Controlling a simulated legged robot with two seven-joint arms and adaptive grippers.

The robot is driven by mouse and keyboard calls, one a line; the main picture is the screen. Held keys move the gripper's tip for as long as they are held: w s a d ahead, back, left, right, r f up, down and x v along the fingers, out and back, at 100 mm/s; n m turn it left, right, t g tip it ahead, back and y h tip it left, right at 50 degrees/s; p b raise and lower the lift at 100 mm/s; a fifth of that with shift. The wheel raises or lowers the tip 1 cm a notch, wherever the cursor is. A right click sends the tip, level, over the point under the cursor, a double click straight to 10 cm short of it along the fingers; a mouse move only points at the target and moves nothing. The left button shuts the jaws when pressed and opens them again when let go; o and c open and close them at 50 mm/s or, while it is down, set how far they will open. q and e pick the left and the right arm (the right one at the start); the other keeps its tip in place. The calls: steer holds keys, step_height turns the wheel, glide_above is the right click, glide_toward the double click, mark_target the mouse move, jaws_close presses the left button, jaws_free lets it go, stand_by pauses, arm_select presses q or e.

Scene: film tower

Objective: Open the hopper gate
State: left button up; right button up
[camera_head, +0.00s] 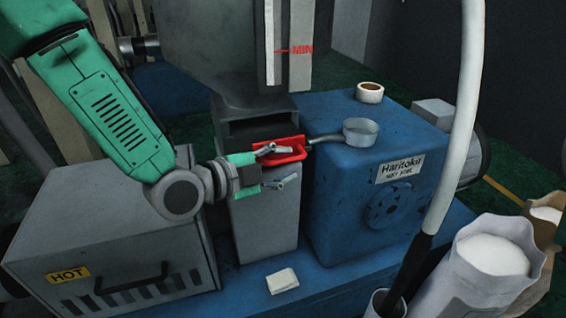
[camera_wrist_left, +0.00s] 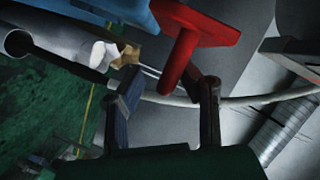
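The grey hopper (camera_head: 205,50) stands above a grey throat block (camera_head: 272,222) with a dark slot. The red hopper gate (camera_head: 296,152) sits at the front of this block, just below the slot. In the left wrist view its red handle (camera_wrist_left: 188,45) is a flat bar with a stem reaching toward my fingers. My left gripper (camera_head: 284,166) is open at the front of the block. One finger overlaps the red part in the head view and the other is lower. I cannot tell whether the fingers touch it. My right gripper is not in view.
A blue machine (camera_head: 340,200) stands right of the block, with a small metal pan (camera_head: 360,132) and a tape roll (camera_head: 370,92) on it. A grey box marked HOT (camera_head: 130,240) is at left. A white hose (camera_head: 462,110) and a sack of white granules (camera_head: 490,262) are at right.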

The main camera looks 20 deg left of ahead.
arm_select(q)
steer(key=shift+d, duration=0.1)
steer(key=v, duration=0.7)
steer(key=shift+a, duration=0.35)
steer(key=shift+s+d, duration=0.15)
steer(key=shift+d, duration=0.05)
